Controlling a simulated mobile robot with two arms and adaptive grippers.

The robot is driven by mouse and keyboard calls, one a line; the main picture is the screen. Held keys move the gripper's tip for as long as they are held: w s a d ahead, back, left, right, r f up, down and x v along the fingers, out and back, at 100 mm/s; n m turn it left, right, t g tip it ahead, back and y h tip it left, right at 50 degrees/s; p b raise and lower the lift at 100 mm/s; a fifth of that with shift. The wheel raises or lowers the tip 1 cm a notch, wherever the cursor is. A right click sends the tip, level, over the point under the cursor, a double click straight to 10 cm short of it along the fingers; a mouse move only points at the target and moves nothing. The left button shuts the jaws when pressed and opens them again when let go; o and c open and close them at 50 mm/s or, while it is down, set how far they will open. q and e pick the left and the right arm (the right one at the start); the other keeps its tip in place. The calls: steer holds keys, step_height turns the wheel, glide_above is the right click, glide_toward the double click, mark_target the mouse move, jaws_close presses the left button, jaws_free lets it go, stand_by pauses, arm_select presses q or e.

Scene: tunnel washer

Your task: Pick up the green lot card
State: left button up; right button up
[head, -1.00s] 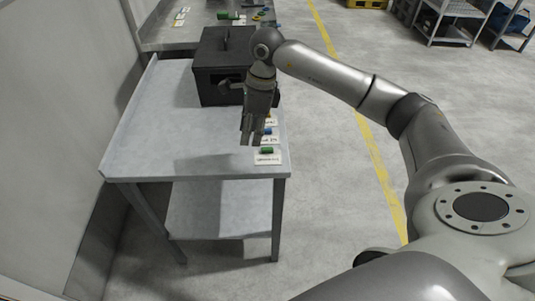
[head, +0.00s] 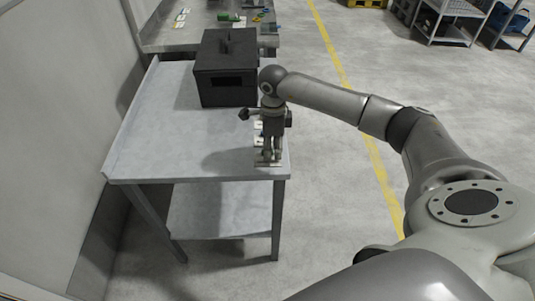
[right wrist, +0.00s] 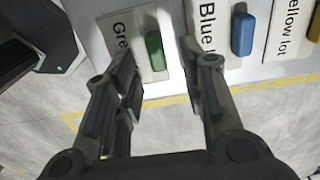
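The green lot card (right wrist: 154,50) is a small green piece lying on a white label (right wrist: 122,32) printed "Gre…" in the right wrist view. My right gripper (right wrist: 157,58) is open, with one finger on each side of the green piece. In that view gaps show between it and the fingers; I cannot tell how high the tips are above it. In the head view my right gripper (head: 268,160) points down over the front right corner of the table and hides the green card. My left gripper is in neither view.
A blue piece (right wrist: 242,34) and a yellow piece (right wrist: 315,26) lie beside their own labels in the row. A black box (head: 226,72) stands at the back of the grey table (head: 165,135). The table's left part is clear; its right edge is close to my gripper.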

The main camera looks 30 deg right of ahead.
mark_target(265, 164)
steer(key=shift+f, duration=0.45)
steer(key=shift+c, duration=0.3)
jaws_close()
steer(key=shift+r, duration=0.2)
steer(key=shift+r+b, duration=0.35)
steer(key=shift+r, duration=0.25)
steer(key=s+a+r+b, duration=0.2)
steer(key=s+a+r, duration=0.5)
steer(key=a+r, duration=0.4)
steer(key=shift+a+r+b, duration=0.3)
steer(key=shift+a+b, duration=0.1)
steer(key=shift+a, duration=0.25)
